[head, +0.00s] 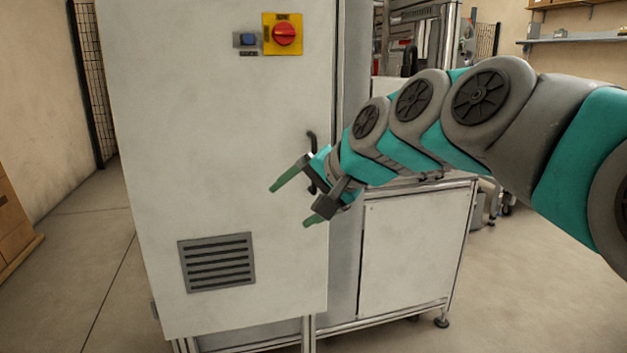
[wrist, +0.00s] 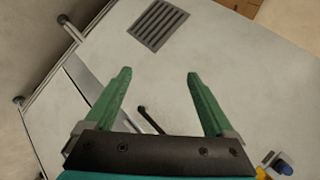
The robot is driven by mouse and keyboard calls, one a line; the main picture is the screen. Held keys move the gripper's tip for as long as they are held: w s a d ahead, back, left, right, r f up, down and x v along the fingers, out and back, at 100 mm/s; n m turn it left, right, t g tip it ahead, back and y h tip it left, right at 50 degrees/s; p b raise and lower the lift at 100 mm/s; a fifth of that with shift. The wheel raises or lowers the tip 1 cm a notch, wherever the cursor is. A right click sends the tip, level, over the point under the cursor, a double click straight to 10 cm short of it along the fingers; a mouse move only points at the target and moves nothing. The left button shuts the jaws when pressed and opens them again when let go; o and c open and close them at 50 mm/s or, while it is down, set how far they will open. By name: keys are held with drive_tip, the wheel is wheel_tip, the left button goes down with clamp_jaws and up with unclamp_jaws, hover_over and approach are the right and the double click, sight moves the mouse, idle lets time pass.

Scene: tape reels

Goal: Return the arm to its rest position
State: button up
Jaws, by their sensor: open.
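My gripper (head: 290,205) is at the end of my teal and grey arm, which reaches in from the right in the head view. Its two green fingers are spread apart with nothing between them. In the wrist view my gripper (wrist: 160,75) is also open and empty. A dark door handle (head: 311,140) on the white cabinet (head: 200,130) is beside my gripper, partly hidden by it. The handle (wrist: 150,119) shows between the bases of the fingers in the wrist view. I cannot tell whether gripper and handle touch.
The cabinet carries a red rotary switch on a yellow plate (head: 284,33) and a vent grille (head: 217,262). A lower white machine cabinet (head: 405,250) stands to its right. A wall shelf (head: 575,38) is at the back right. Floor (head: 530,290) is clear at the lower right.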

drive_tip(key=s+d+f+n+g+h, duration=0.1)
drive_tip(key=s+d+f+g+h, duration=0.1)
drive_tip(key=s+d+f, duration=0.4)
drive_tip(key=s+d+f+n+g+h, duration=0.2)
drive_tip(key=s+d+f+g, duration=0.2)
drive_tip(key=s+f, duration=0.9)
drive_tip(key=s+d+f+n+g+h, duration=0.1)
drive_tip(key=s+d+f+g+h, duration=0.2)
drive_tip(key=s+d+f, duration=0.4)
drive_tip(key=s+f, duration=0.2)
drive_tip(key=s, duration=0.4)
drive_tip(key=shift+d+f+n, duration=0.2)
drive_tip(key=shift+d+n, duration=0.1)
drive_tip(key=shift+d, duration=0.05)
